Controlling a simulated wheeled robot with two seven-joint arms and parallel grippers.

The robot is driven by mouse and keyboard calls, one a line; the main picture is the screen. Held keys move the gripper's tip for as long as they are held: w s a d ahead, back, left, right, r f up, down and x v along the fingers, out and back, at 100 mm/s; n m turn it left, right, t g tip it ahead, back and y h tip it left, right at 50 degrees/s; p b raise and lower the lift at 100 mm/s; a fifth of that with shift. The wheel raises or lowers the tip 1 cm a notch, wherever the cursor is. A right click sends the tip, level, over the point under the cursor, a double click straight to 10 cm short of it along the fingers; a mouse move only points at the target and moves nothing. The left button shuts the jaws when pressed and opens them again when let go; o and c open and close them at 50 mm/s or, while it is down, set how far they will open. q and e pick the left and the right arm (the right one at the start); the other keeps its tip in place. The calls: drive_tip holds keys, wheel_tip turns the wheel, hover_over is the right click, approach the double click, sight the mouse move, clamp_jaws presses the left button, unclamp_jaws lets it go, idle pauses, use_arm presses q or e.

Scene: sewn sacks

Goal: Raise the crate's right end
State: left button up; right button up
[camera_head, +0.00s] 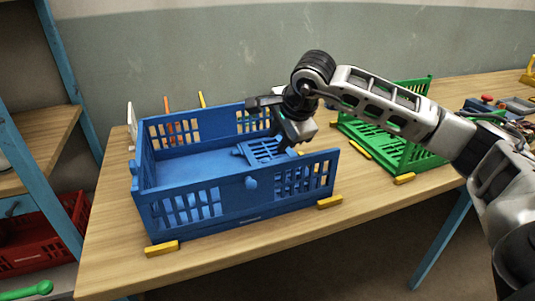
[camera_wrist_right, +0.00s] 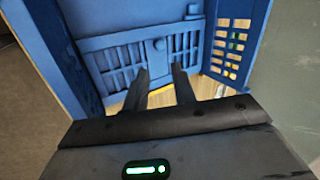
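The blue crate (camera_head: 215,212) stands on the wooden table, with its two long walls and its left end upright. Its right end panel (camera_head: 262,150) is slotted and lies tilted inward, low inside the crate. My right gripper (camera_head: 286,147) is over the crate's right end, with its fingers pointing down close to that panel; I cannot tell whether they touch it. In the right wrist view, the two dark fingers (camera_wrist_right: 160,92) are apart with a gap between them, in front of blue slotted walls (camera_wrist_right: 120,62). My left gripper is not in view.
Yellow blocks (camera_head: 162,248) sit at the blue crate's corners. A green crate (camera_head: 390,140) stands to the right, behind my right arm. Small items (camera_head: 500,108) lie at the far right. A blue shelf with a red crate (camera_head: 38,238) is at the left. The table's front strip is clear.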

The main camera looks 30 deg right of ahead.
sight(266, 160)
drive_tip(key=p+x, duration=0.1)
drive_tip(key=x, duration=0.8)
drive_tip(key=shift+w+f, duration=0.15)
drive_tip(key=shift+f, duration=0.1)
clamp_jaws()
